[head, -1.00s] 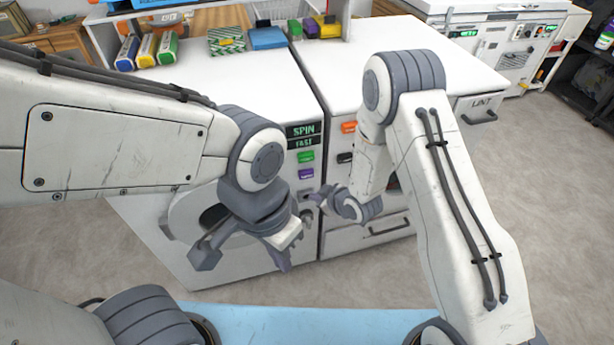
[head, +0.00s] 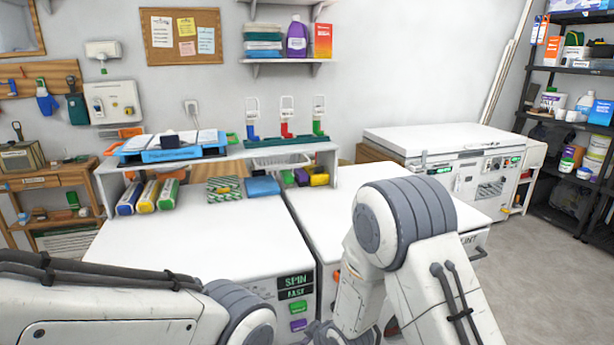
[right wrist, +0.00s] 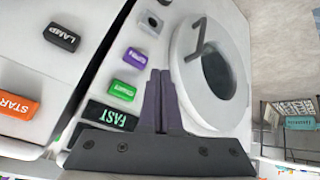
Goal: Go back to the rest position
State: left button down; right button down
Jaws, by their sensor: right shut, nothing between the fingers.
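My right gripper (right wrist: 160,100) shows in the right wrist view with its dark fingers together and nothing between them. It is in front of the washer's front panel, near the green button (right wrist: 122,90) and the purple button (right wrist: 136,57). The washer's round door (right wrist: 185,75) is just beyond it. I cannot tell from this view whether it touches the panel. In the head view my right arm is folded in front of the right-hand machine and its gripper is mostly out of the picture. My left arm comes in at the lower left; its gripper is below the picture edge.
The white washer top (head: 190,240) is clear in front, with several colored boxes (head: 148,196) at its back. A shelf (head: 235,155) stands behind it. A white chest unit (head: 470,165) and dark shelving (head: 565,150) stand to the right. Open floor (head: 520,265) lies at the right.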

jog(key=s+r+m+g+h+p, duration=0.2)
jog(key=s+r+g+p, duration=0.1)
jog(key=s+r, duration=1.1)
jog(key=s+d+r+g+p, duration=0.1)
jog(key=s+d+r, duration=0.1)
jog(key=s+r, duration=0.3)
jog(key=s+d+r+m+g+h, duration=0.1)
jog(key=s+d+r+g, duration=0.1)
jog(key=s+r, duration=0.3)
jog(key=s, duration=0.4)
jog(key=shift+s+d+p, duration=0.2)
jog(key=shift+d+p, duration=0.15)
jog(key=shift+a, duration=0.1)
dwell(1.2)
